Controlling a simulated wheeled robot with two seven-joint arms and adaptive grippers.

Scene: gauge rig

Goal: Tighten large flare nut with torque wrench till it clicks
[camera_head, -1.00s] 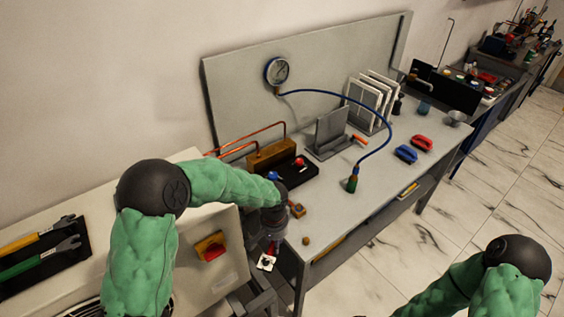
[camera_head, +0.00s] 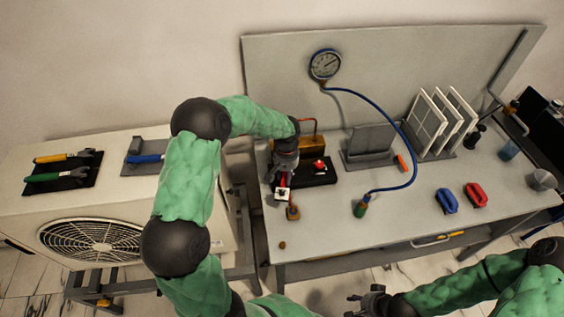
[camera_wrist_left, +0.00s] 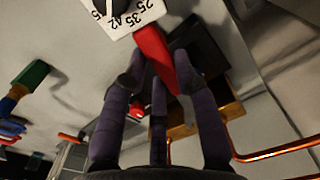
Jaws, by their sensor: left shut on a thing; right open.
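My left gripper (camera_head: 284,178) is shut on a red-handled tool (camera_wrist_left: 155,55) with a white plate and numbered dial (camera_wrist_left: 118,12). The plate also shows in the head view (camera_head: 283,194), over the bench's left end. I cannot tell whether this tool is the torque wrench. A blue-handled tool (camera_head: 146,159) lies on a grey tray at the left. Copper pipes (camera_head: 308,121) run to a brass block (camera_head: 313,143) behind the gripper; both show in the left wrist view. I cannot make out the large flare nut. My right gripper (camera_head: 368,301) is open and empty at the bottom.
Yellow (camera_head: 62,157) and green (camera_head: 55,176) wrenches lie on a black mat on the outdoor unit. A gauge (camera_head: 325,64) has a blue hose running to a green and brass fitting (camera_head: 361,208). Blue (camera_head: 446,200) and red (camera_head: 476,195) items sit right.

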